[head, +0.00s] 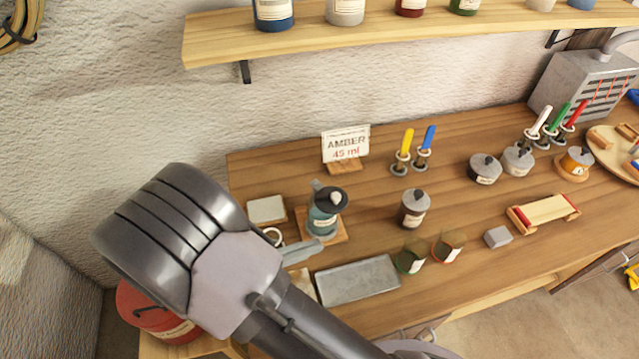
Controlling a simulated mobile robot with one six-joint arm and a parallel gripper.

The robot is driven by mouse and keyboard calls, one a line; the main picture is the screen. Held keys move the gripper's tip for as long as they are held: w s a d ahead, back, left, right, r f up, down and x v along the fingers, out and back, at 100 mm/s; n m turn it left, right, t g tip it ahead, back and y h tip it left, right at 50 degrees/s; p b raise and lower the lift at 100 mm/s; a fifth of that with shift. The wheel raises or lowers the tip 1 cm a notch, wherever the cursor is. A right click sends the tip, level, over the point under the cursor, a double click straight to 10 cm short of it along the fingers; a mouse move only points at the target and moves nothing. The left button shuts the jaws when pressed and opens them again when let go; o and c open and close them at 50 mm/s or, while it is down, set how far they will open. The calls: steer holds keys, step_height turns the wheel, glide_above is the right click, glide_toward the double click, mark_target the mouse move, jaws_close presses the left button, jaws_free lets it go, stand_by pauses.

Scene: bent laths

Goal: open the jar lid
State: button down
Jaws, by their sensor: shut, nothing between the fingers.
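A dark brown jar (412,216) with a grey lid (415,196) and a dark knob stands upright on the wooden workbench, its lid on. Further right stand a dark lidded jar (484,172), a pale grey lidded jar (518,163) and an amber lidded jar (576,164) on a small wooden base. I cannot tell which jar is meant. My gripper (303,252) shows as a grey tip at the left of the bench, shut and empty, mostly hidden behind my wrist. It is close to a teal pot (323,222), well left of the jars; contact cannot be told.
A card reading "AMBER 45 ml" (345,144) stands behind. A grey tray (357,280), two small open glasses (411,258) (448,247), a grey block (497,237) and a wooden rack (543,212) lie in front. A shelf (400,35) hangs above.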

mark_target(333, 200)
steer(key=w+a+r+n+t+y, duration=0.2)
steer(key=a+n+t, duration=0.2)
steer(key=a+t, duration=0.15)
steer(key=shift+g, duration=0.45)
steer(key=b+x, duration=0.1)
steer(key=x, duration=0.3)
steer(key=b+x, duration=0.1)
steer(key=x, duration=0.3)
steer(key=f+b+x, duration=0.1)
steer(key=x, duration=0.3)
steer(key=shift+w+a+f, duration=0.1)
steer(key=shift+w+f, duration=0.05)
steer(key=shift+w+d, duration=0.5)
